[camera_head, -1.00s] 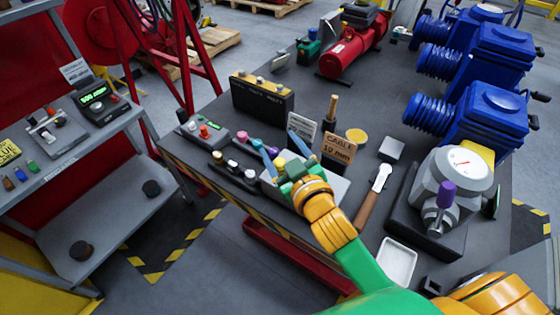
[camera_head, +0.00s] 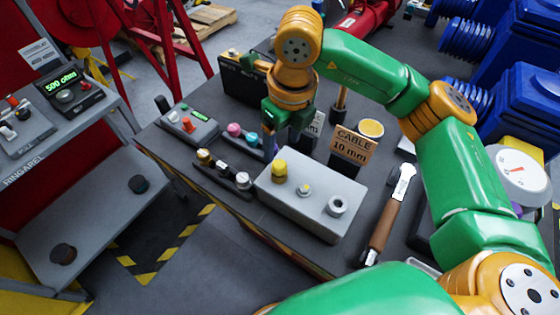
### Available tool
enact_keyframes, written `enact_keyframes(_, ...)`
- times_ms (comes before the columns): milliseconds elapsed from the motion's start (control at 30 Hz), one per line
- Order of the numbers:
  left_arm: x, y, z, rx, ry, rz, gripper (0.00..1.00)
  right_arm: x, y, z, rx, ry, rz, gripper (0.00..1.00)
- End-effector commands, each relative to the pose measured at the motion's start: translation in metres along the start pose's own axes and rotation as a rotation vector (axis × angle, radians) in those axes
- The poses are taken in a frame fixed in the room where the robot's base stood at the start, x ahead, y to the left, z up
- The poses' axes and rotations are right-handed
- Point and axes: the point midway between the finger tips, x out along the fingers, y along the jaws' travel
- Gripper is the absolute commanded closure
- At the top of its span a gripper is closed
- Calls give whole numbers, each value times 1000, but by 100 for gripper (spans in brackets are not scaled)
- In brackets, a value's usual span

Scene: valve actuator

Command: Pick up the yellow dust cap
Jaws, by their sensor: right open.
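A yellow cap (camera_head: 280,171) sits upright on the left end of a grey box (camera_head: 305,207) with several fittings on top. A flat yellow round thing (camera_head: 371,128) lies behind the cable sign; I cannot tell whether it is also a cap. My right gripper (camera_head: 280,145) points down behind the yellow cap, apart from it, with its fingers open and partly hidden by its own body. Nothing shows between the fingers. My left gripper is not in view.
A row of small knobs (camera_head: 223,172) stands left of the box. The cable sign (camera_head: 353,147) and a black block (camera_head: 246,83) stand close to my right gripper. A wood-handled tool (camera_head: 390,215) lies to the right. The bench's front edge is near the box.

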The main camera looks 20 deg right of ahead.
Motion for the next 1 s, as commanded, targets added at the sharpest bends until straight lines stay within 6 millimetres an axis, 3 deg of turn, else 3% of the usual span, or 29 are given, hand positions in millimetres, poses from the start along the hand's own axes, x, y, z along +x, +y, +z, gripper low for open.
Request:
enact_keyframes(200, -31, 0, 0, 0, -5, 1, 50, 33, 4, -8, -5, 7, 7, 25)
enact_keyframes(333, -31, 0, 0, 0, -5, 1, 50, 56, 4, -7, -6, 2, 8, 25)
enact_keyframes(533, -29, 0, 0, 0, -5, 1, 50, 60, 4, -7, -7, 0, 8, 25)
enact_keyframes(567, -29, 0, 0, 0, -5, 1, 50, 60, 5, -7, -7, 0, 8, 28)
enact_keyframes(833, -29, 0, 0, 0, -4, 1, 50, 60, 5, -6, -8, -1, 9, 100)
enact_keyframes(1000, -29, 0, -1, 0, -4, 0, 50, 60, 5, -6, -8, -1, 9, 100)
